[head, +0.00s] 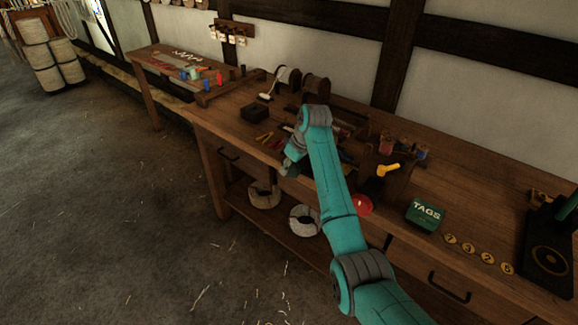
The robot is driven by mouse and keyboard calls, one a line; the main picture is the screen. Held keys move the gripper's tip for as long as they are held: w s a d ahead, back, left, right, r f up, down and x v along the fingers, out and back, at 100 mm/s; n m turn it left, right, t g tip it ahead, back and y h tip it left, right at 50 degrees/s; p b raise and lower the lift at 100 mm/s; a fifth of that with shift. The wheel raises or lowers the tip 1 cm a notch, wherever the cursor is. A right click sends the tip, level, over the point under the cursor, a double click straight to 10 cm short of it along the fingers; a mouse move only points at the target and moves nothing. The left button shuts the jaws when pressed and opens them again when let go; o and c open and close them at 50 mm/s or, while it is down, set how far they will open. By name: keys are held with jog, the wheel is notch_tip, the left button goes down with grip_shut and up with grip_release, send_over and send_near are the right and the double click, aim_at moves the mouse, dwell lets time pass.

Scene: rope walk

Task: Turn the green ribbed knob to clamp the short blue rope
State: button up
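I cannot make out a green ribbed knob or a short blue rope for certain. Small blue pieces (205,85) and a green piece (194,73) stand on the far left table, too small to identify. My teal arm reaches from the lower right over the front edge of the long workbench. My gripper (289,168) hangs at its end by the bench front, small and dark. Its fingers are not clear, and I cannot see whether it holds anything. The arm hides part of the bench middle.
The long wooden workbench (480,190) runs along the wall. On it are a block with a yellow handle (388,169), a green TAGS box (425,214), yellow discs (467,247) and a black stand (546,258). A red round thing (362,205) sits beside my arm. The floor at left is open.

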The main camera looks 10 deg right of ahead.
grip_shut()
jog(key=shift+s+d+t+y, duration=0.15)
jog(key=shift+t+y, duration=0.45)
jog(key=shift+t, duration=0.3)
jog(key=shift+r+t+y, duration=0.2)
jog(key=shift+t+y, duration=0.5)
jog(key=shift+t, duration=0.2)
jog(key=shift+o, duration=0.5)
grip_release()
jog(key=v, duration=1.2)
